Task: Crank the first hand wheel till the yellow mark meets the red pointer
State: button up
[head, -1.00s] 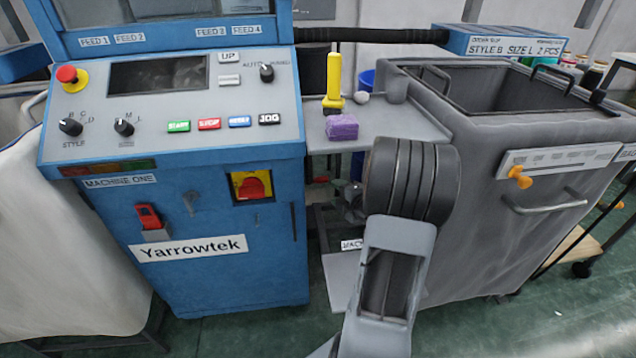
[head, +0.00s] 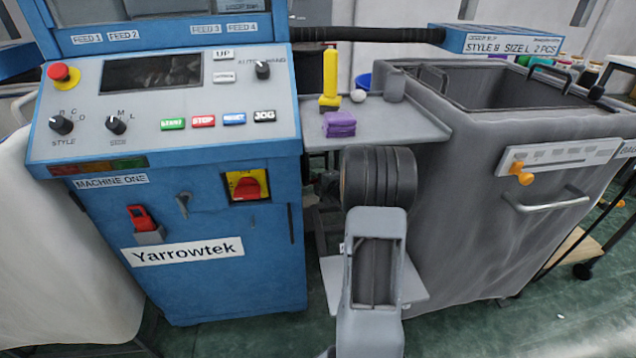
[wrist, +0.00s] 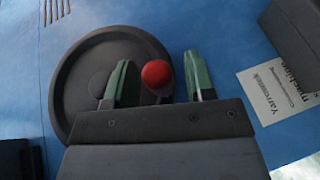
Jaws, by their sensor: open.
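In the wrist view, a dark round hand wheel (wrist: 84,83) sits against a blue panel. A red ball knob (wrist: 156,74) stands near the wheel's right edge. My gripper (wrist: 157,82) is open, with its green fingertips on either side of the knob. I cannot tell whether either finger touches it. No yellow mark or red pointer shows in the wrist view. In the head view, my arm hides my gripper, and I cannot see the hand wheel.
The blue Machine One cabinet (head: 225,285) stands left of my arm. A grey shelf (head: 405,124) holds a yellow object (head: 330,78) and a purple block (head: 339,124). A large grey bin (head: 470,215) stands to the right. A white label (wrist: 275,97) is beside the wheel.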

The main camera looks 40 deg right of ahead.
jog(key=shift+c, duration=0.3)
grip_shut()
